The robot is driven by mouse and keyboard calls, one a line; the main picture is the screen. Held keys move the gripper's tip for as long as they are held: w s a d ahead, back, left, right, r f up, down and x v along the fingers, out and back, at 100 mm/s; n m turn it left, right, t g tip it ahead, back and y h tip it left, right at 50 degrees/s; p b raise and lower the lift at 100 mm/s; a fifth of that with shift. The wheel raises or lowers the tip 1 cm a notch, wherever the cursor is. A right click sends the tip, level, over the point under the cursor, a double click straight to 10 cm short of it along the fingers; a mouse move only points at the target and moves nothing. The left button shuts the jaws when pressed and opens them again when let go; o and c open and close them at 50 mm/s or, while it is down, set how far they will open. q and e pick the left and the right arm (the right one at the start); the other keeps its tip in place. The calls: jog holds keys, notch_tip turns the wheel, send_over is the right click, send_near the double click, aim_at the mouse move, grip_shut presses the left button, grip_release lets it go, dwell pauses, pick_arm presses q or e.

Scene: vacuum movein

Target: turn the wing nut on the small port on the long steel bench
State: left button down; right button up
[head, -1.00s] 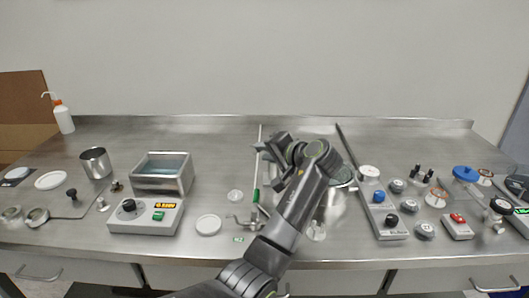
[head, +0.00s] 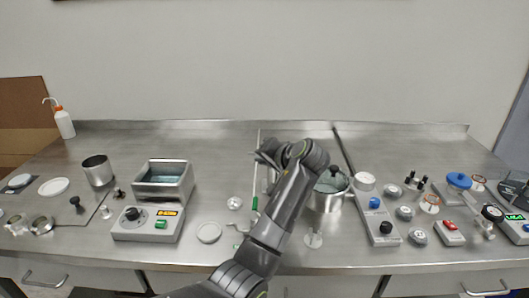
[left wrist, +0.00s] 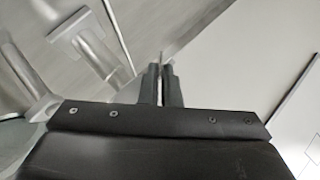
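The long steel bench (head: 225,135) runs across the head view. My left arm reaches over its middle, and my left gripper (head: 262,156) is bent down behind the arm, near a thin upright rod. In the left wrist view the two dark fingers of my left gripper (left wrist: 161,85) lie close together with a narrow gap. A thin grey sliver (left wrist: 162,53) shows past their tips; I cannot tell whether they hold it. A blurred metal fitting (left wrist: 85,45) is to the left of the fingers. I cannot make out the wing nut or the small port for certain. My right gripper is out of view.
A lidded steel pot (head: 328,196) stands just right of my left arm. A control box (head: 147,226) and an open steel bath (head: 163,182) stand left. A long panel with knobs (head: 378,215) and several small fittings crowd the right. The back middle is clear.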

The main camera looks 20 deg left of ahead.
pick_arm(q)
jog(key=n+h+p, duration=0.1)
jog(key=h+p, duration=0.1)
jog(key=p, duration=0.1)
jog(key=a+n+h+p, duration=0.1)
jog(key=h+p, duration=0.1)
jog(key=p, duration=0.2)
jog(key=n+h+p, duration=0.1)
jog(key=h+p, duration=0.1)
jog(key=p, duration=0.1)
jog(key=shift+s+a+r+n+t+p, duration=0.25)
jog(key=shift+r+n+t+p, duration=0.05)
jog(key=shift+r, duration=0.05)
jog(key=c, duration=1.6)
grip_release()
jog(key=shift+c, duration=0.2)
